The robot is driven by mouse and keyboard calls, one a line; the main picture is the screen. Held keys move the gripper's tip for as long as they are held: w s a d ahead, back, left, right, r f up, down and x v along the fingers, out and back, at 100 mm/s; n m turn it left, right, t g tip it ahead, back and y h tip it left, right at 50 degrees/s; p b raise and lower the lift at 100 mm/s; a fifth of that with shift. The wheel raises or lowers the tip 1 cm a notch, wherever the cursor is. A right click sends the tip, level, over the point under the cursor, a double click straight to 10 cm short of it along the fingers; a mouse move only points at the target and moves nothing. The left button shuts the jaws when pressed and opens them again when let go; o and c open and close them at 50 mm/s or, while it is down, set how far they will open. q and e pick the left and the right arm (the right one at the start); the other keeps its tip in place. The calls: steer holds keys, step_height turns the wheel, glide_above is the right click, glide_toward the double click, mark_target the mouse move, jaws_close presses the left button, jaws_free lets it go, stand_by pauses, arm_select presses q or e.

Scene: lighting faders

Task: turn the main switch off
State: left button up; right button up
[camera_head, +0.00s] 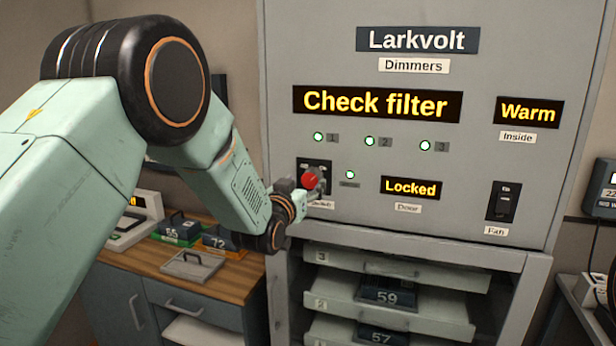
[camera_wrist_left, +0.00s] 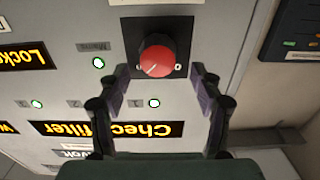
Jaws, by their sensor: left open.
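The main switch is a red rotary knob (camera_head: 310,180) on a black plate at the lower left of the grey Larkvolt panel (camera_head: 480,60). In the left wrist view the red knob (camera_wrist_left: 158,58) shows upside down with a white pointer mark, and its end labels are partly covered. My left gripper (camera_head: 308,190) is at the knob. In the left wrist view its two fingers (camera_wrist_left: 160,88) are spread apart, one on each side just below the knob; I cannot tell whether they touch it. The knob's label is partly hidden by the gripper. My right gripper is not in view.
A Fan rocker switch (camera_head: 503,201) is at the panel's lower right. Displays read "Check filter" (camera_head: 376,103), "Warm" (camera_head: 528,112) and "Locked" (camera_head: 410,188). Several green lamps are lit. Numbered drawers (camera_head: 395,270) sit below the panel. A wooden counter (camera_head: 150,262) with a tray stands left.

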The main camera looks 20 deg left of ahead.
mark_target(310, 179)
arm_select(q)
steer(key=shift+w, duration=1.1)
steer(key=shift+w+d+r+p, duration=0.1)
steer(key=shift+w+d+p, duration=0.25)
steer(key=shift+w, duration=0.15)
steer(key=shift+w+a, duration=0.1)
steer(key=shift+a, duration=0.15)
steer(key=shift+c, duration=0.4)
steer(key=shift+c, duration=0.8)
steer(key=shift+d, duration=0.15)
steer(key=c, duration=0.9)
